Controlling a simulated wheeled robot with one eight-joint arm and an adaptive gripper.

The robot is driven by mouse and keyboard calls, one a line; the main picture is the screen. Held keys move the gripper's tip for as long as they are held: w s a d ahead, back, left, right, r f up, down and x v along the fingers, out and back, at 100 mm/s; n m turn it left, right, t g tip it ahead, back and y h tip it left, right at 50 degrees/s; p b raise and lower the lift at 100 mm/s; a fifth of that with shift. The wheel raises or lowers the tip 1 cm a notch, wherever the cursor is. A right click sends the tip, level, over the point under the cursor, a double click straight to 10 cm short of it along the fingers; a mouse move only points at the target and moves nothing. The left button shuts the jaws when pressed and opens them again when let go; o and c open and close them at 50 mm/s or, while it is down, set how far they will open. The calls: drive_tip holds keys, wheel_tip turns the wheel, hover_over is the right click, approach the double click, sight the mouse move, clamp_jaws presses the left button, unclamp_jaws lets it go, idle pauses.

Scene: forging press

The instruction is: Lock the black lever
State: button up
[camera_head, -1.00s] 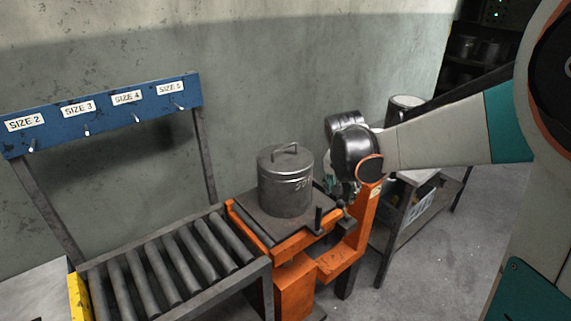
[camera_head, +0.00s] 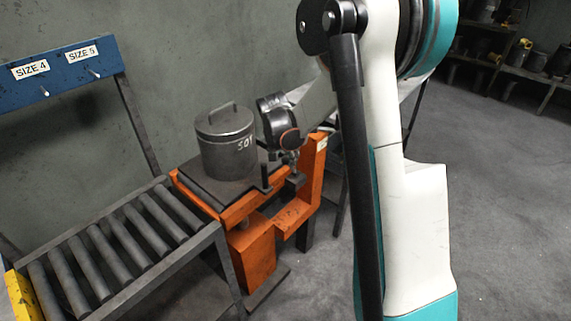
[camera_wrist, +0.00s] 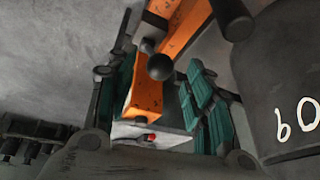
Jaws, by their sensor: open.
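In the wrist view a black round knob (camera_wrist: 160,67), which looks like the end of the black lever, shows between the two teal-padded fingers of my gripper (camera_wrist: 160,100). The fingers are apart and I see no contact with the knob. An orange bracket (camera_wrist: 147,98) shows behind it. In the head view my gripper is by the right side of the orange lift stand (camera_head: 318,165), beside a dark lidded canister (camera_head: 226,150). The fingertips are too small there to make out, and I cannot tell the lever apart from the dark parts below the wrist.
The canister's wall also fills the right of the wrist view (camera_wrist: 285,90), close to the right finger. A black upright post (camera_head: 265,178) stands at the stand's front corner. A roller conveyor (camera_head: 125,245) leads up from the left. Open floor (camera_head: 500,200) is at the right.

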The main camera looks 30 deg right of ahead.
sight(285, 158)
drive_tip(key=shift+b+x, duration=0.35)
drive_tip(key=shift+x, duration=1.65)
drive_tip(key=shift+c, duration=0.2)
clamp_jaws()
